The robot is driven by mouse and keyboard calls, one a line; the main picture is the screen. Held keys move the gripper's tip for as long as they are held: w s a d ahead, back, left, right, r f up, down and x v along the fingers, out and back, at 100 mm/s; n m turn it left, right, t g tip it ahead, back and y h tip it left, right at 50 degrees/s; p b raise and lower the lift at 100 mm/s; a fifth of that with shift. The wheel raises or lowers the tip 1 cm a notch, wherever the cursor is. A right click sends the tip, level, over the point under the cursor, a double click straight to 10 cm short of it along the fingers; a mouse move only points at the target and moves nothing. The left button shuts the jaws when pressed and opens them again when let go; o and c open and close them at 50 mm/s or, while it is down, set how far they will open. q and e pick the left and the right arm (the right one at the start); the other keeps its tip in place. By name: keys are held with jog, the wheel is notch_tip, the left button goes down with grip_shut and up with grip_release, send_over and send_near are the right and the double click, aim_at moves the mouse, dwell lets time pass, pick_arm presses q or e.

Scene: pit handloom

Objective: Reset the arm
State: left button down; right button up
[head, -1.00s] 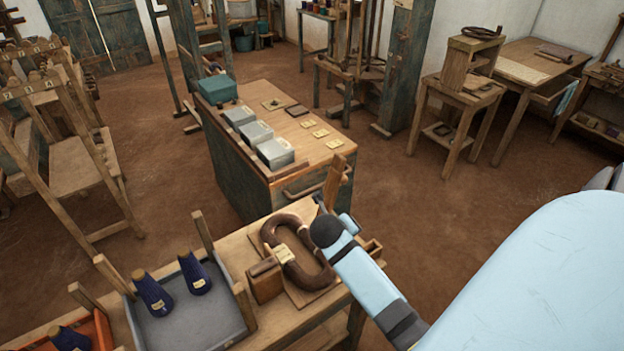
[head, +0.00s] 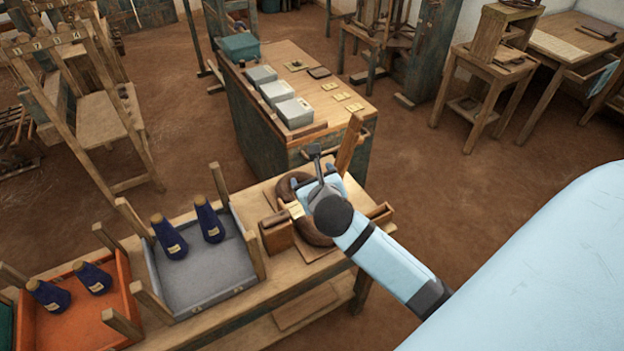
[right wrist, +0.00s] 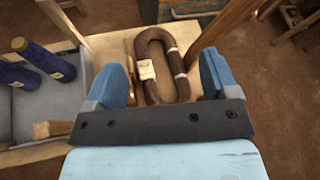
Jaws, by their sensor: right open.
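My right arm reaches in from the lower right of the head view. Its gripper (head: 322,178) is over the right part of the workbench (head: 290,285), above a brown oval ring (head: 315,233). In the right wrist view the gripper (right wrist: 165,80) has its two blue fingers wide apart with nothing between them. The brown oval ring (right wrist: 152,60) with pale bands and a tag lies on the bench beyond the fingers, apart from them. In the head view the gripper and forearm hide much of the ring. My left gripper does not show.
A grey tray (head: 200,292) holds two dark blue cones (head: 168,238). An orange tray (head: 75,325) beside it holds more cones. A wooden block (head: 277,232) sits by the ring. A cabinet (head: 265,150) with grey boxes stands behind the bench.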

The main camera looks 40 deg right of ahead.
jog(key=shift+a+r, duration=0.1)
jog(key=shift+a, duration=0.2)
jog(key=s+a+f+n+t+y, duration=0.25)
jog(key=s+a+n+y, duration=0.2)
jog(key=n, duration=0.85)
jog(key=s+a+f+n+t+y, duration=0.1)
jog(key=s+a+n+t+y, duration=0.3)
jog(key=n, duration=0.9)
jog(key=s+a+f+n+g, duration=0.1)
jog(key=s+f+n+g, duration=0.3)
jog(key=f+n, duration=0.3)
jog(key=s+a+f+n+g, duration=0.2)
jog(key=s+f+n+g, duration=0.2)
jog(key=s+f+n, duration=0.2)
jog(key=shift+a+f+n, duration=0.25)
jog(key=shift+f+n, duration=0.45)
jog(key=shift+f, duration=0.2)
jog(key=shift+h, duration=0.25)
